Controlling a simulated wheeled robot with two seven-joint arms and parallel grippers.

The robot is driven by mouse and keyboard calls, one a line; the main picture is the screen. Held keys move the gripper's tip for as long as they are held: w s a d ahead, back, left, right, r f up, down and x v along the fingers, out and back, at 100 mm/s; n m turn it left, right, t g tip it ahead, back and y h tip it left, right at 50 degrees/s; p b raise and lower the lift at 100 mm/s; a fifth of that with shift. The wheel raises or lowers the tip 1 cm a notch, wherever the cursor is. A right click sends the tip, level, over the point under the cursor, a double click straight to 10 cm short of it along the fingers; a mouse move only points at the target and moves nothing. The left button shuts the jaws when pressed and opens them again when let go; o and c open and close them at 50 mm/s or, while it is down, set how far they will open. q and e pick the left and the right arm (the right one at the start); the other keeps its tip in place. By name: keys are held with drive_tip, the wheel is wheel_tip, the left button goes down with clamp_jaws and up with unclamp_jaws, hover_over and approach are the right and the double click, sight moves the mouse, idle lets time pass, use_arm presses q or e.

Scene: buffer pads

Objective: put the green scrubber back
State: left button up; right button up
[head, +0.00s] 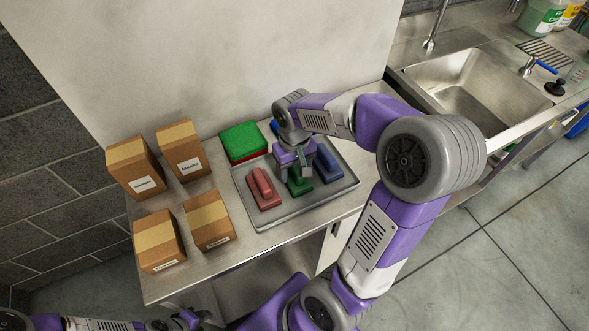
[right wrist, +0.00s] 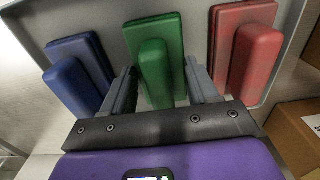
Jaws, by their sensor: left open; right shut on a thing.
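The green scrubber (head: 300,183) is on the metal tray (head: 262,222), between the red scrubber (head: 263,188) and the blue scrubber (head: 327,163). My right gripper (head: 296,168) reaches down over the green scrubber and is shut on its handle. In the right wrist view, the green scrubber (right wrist: 158,58) stands between the two grey fingers of the right gripper (right wrist: 163,85). The fingers hide part of its sides. I cannot tell whether it touches the tray. My left gripper (head: 190,319) is open, low at the bottom edge of the head view, away from the tray.
Several cardboard boxes (head: 183,150) stand on the left of the steel table (head: 172,292). A stack of green and red pads (head: 243,142) is behind the tray. A blue thing behind the tray is partly hidden by my arm. A sink (head: 470,85) is at the right.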

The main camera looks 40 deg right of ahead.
drive_tip(key=o, duration=0.9)
drive_tip(key=shift+o, duration=0.2)
wheel_tip(320, 180, up, 12)
drive_tip(key=p, duration=0.4)
drive_tip(key=shift+p, duration=0.3)
